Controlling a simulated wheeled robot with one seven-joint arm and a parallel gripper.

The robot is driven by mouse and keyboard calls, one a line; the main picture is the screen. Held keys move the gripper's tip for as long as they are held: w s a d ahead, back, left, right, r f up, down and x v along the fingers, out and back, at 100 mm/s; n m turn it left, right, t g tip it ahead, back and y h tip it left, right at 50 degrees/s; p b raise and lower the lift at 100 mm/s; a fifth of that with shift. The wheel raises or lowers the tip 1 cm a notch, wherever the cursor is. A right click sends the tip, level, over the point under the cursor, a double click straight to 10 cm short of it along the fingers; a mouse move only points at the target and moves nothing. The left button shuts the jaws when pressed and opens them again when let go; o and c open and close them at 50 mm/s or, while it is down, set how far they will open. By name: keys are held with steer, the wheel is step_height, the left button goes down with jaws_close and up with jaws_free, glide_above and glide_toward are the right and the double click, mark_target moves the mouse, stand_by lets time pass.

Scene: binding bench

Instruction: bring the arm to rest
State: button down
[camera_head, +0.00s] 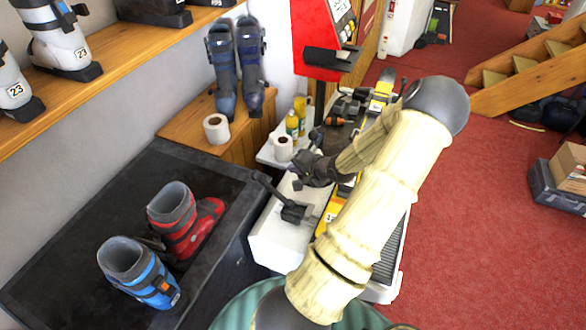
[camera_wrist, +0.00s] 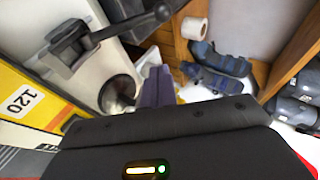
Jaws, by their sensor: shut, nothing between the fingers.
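My arm, in cream sleeves, rises from the bottom of the head view, bends at a dark elbow and comes back down to the left. My gripper (camera_head: 298,184) hangs over the white bench machine (camera_head: 275,246), close to its black lever clamp (camera_head: 294,212). I cannot tell if they touch. In the wrist view, the purple-grey fingers of my gripper (camera_wrist: 157,84) are together with nothing between them. My arm hides part of the machine.
A red boot (camera_head: 183,222) and a blue boot (camera_head: 140,272) stand on the black counter (camera_head: 60,255). Paper rolls (camera_head: 216,129) and yellow bottles (camera_head: 292,124) stand behind the machine. A red display stand (camera_head: 318,40) is at the back. Red carpet (camera_head: 480,230) on the right is mostly clear.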

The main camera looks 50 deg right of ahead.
steer(key=shift+w, duration=0.1)
stand_by(0.3)
steer(key=w+a+n+g+b, duration=0.2)
steer(key=w+a+n+g, duration=0.15)
steer(key=a, duration=0.45)
steer(key=w+a+n+g+b, duration=0.1)
steer(key=w+a+n+g, duration=0.1)
steer(key=a+n, duration=0.4)
steer(key=s+a+r+n+g+b, duration=0.1)
steer(key=s+a+r+n+b, duration=0.1)
steer(key=a, duration=1)
steer(key=s+a+r+n+g+y+b, duration=0.1)
steer(key=s+a+r+n, duration=0.3)
steer(key=a, duration=0.8)
steer(key=shift+n+b, duration=0.4)
steer(key=shift+n, duration=0.15)
